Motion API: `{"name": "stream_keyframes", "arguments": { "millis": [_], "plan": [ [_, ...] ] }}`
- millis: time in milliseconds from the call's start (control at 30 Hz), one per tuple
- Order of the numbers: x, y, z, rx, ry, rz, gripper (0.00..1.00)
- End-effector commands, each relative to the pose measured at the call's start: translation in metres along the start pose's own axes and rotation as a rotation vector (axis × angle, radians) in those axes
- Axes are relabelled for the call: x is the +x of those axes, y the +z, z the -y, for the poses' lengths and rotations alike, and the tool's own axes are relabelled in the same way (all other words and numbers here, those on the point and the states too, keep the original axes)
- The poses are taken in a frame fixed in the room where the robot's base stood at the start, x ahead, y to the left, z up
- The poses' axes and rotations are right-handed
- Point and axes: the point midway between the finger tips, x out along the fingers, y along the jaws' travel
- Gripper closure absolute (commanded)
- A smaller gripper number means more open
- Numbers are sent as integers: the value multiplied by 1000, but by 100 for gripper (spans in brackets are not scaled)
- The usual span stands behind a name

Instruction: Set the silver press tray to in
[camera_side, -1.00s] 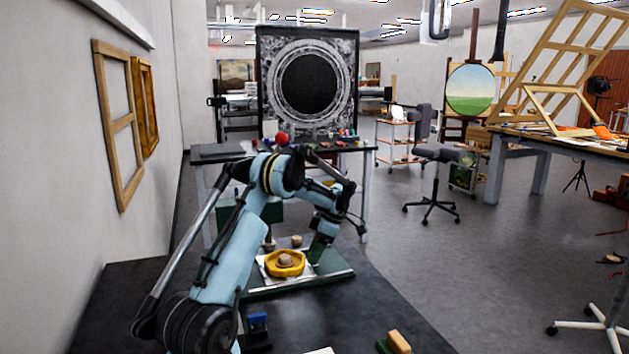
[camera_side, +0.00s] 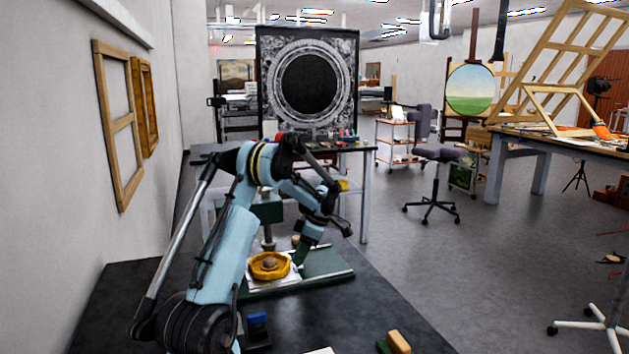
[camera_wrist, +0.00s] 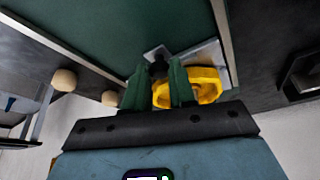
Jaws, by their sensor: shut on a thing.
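The silver press tray (camera_side: 257,281) lies flat on the green press base (camera_side: 328,262), towards its left part in the side view. It carries a yellow ring-shaped piece (camera_side: 269,266) with a brownish round middle. In the wrist view the tray (camera_wrist: 211,53) shows as a pale strip beside the yellow piece (camera_wrist: 207,87). My gripper (camera_side: 299,261) reaches down at the tray's right edge. In the wrist view its green fingers (camera_wrist: 158,74) are closed about a small dark knob (camera_wrist: 158,60) at the tray's edge. The fingers hide part of the tray and the yellow piece.
A green press head (camera_side: 266,210) on a post stands behind the tray, partly hidden by my arm. A blue block (camera_side: 257,321) and a wooden block (camera_side: 399,341) lie on the dark bench nearer the camera. The bench right of the base is clear.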

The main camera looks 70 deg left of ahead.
Motion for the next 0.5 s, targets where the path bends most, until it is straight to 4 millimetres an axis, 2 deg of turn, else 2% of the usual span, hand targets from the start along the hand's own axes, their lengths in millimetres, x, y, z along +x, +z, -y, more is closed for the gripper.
{"name": "stream_keyframes", "arguments": {
  "millis": [267,300,433,500],
  "plan": [
    [2,-6,2,-6,-9,-9,100],
    [2,-6,2,-7,-10,-10,72],
    [2,-5,2,-6,-9,-8,52],
    [2,-5,2,-5,-8,-7,49]
  ]
}}
